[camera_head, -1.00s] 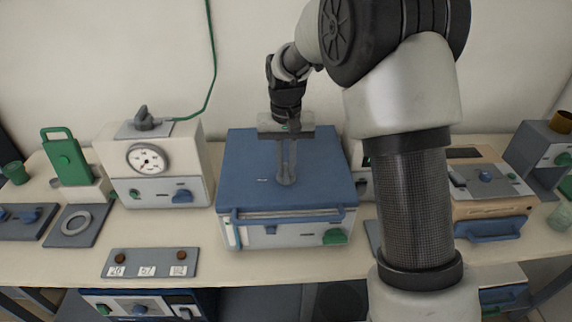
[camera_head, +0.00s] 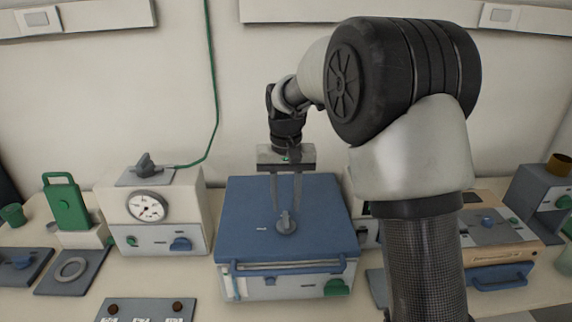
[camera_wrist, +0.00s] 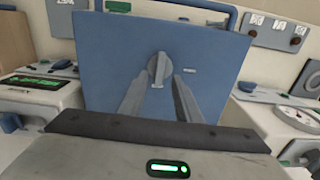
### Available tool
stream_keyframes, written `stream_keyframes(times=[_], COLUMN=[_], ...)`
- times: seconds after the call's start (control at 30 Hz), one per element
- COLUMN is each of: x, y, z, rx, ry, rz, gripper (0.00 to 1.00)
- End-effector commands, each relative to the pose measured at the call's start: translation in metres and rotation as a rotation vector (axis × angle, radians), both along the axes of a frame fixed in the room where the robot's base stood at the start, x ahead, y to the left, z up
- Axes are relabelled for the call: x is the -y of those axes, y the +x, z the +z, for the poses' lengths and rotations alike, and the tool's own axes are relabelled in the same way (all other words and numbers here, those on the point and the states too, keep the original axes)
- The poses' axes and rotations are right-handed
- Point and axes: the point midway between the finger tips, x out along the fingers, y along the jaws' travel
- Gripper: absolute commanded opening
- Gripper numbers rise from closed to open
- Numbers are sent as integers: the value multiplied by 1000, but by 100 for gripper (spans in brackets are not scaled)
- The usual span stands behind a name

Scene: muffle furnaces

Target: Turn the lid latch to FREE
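The lid latch is a small grey knob (camera_head: 286,225) on a round base on the blue lid (camera_head: 325,200) of the middle furnace. It also shows in the wrist view (camera_wrist: 157,66), its raised bar close to upright in that picture. Small pale markings beside it on the lid are too small to read. My gripper (camera_head: 286,205) is above the lid, pointing down, with its two fingers apart.
A blue bar handle (camera_head: 290,268) and a green knob (camera_head: 337,287) are on the furnace front. A dial unit (camera_head: 150,215) with a green cable stands left. A tan-sided device (camera_head: 500,250) stands right. A wall rail (camera_head: 350,12) runs above.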

Motion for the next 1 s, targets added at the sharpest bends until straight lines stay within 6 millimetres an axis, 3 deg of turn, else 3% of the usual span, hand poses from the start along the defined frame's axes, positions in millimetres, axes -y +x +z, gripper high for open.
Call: stream_keyframes(times=[0.3,0.5,0.7,1.0], x=[0,0,0,0], y=[1,0,0,0], z=[81,113,126,127], rx=[4,1,-1,-1], ry=[1,1,0,0], rz=[0,-1,-1,-1], gripper=[30,30,30,30])
